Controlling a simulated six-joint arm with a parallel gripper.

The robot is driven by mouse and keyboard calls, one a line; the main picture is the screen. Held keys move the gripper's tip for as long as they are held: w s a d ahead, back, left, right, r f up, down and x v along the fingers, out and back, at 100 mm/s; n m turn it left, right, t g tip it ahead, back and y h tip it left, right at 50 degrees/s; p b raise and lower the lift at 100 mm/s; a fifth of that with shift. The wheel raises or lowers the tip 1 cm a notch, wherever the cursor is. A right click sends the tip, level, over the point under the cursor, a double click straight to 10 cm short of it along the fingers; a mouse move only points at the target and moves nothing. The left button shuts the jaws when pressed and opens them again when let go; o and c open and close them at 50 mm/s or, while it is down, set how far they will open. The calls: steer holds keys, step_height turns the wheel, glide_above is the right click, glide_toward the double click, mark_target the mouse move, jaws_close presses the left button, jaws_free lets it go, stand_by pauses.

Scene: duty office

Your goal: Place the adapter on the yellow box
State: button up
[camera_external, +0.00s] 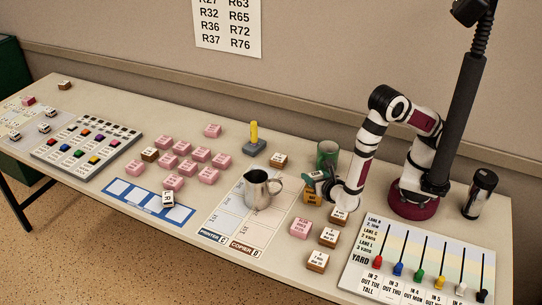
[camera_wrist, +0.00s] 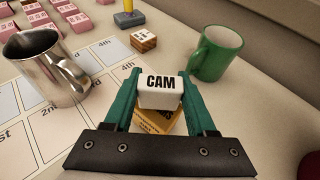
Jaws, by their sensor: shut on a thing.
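My gripper (camera_wrist: 160,92) is shut on a small white block marked CAM (camera_wrist: 160,83), likely the adapter, with a teal finger on either side. The yellow box (camera_wrist: 158,121) shows just below the white block in the wrist view, partly hidden by it and the gripper. In the external view the yellow box (camera_external: 313,197) stands on the table right under my gripper (camera_external: 317,181). I cannot tell whether the white block touches the box or is held slightly above it.
A metal jug (camera_external: 258,190) stands left of the gripper on a printed sheet, and a green mug (camera_external: 327,155) stands close behind. Wooden blocks (camera_external: 329,236) and a pink block (camera_external: 301,228) lie in front. A slider board (camera_external: 420,262) is at the right.

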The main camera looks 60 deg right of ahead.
steer(key=shift+f, duration=0.25)
steer(key=o, duration=1.3)
